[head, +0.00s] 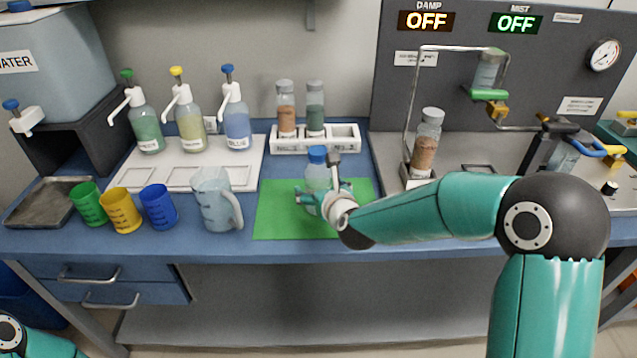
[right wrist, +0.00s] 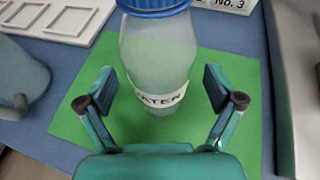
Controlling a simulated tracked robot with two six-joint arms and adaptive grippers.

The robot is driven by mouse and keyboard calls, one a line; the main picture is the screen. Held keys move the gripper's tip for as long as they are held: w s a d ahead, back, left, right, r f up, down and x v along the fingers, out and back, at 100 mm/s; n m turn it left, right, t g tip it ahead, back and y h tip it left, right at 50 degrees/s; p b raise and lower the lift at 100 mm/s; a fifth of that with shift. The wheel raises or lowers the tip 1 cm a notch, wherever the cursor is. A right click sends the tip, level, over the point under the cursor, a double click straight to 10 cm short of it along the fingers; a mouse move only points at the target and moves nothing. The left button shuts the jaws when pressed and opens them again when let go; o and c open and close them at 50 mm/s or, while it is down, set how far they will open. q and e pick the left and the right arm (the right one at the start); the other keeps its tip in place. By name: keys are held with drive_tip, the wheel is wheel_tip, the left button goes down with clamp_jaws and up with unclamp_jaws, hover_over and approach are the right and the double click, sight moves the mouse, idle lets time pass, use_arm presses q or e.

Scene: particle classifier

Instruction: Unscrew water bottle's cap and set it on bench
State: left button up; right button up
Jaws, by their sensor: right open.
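The water bottle (head: 317,176) stands upright on a green mat (head: 270,215) on the bench. Its blue cap (head: 317,154) is on its top. My right gripper (head: 325,195) is at the bottle's body, below the cap. In the right wrist view my right gripper (right wrist: 160,92) is open, with one finger on each side of the bottle (right wrist: 157,60) and gaps between fingers and bottle. The blue cap (right wrist: 153,5) is partly cut off by the top edge there. My left gripper is not in view; a bit of my left arm shows at the lower left.
A clear pitcher (head: 213,200) stands left of the mat, with blue (head: 159,207), yellow (head: 121,211) and green (head: 88,204) cups beyond it. A white rack (head: 345,138) with two jars is behind. The mat around the bottle is bare.

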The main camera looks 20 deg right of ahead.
sight(320, 154)
drive_tip(key=shift+x, duration=1)
drive_tip(key=shift+c, duration=0.2)
drive_tip(key=c, duration=1.2)
drive_tip(key=shift+r, duration=0.1)
drive_tip(key=shift+r, duration=0.85)
wheel_tip(320, 154, up, 8)
drive_tip(key=shift+f+p, duration=0.2)
drive_tip(key=shift+p, duration=0.8)
wheel_tip(320, 154, up, 11)
drive_tip(key=p, duration=0.5)
drive_tip(key=shift+f, duration=0.2)
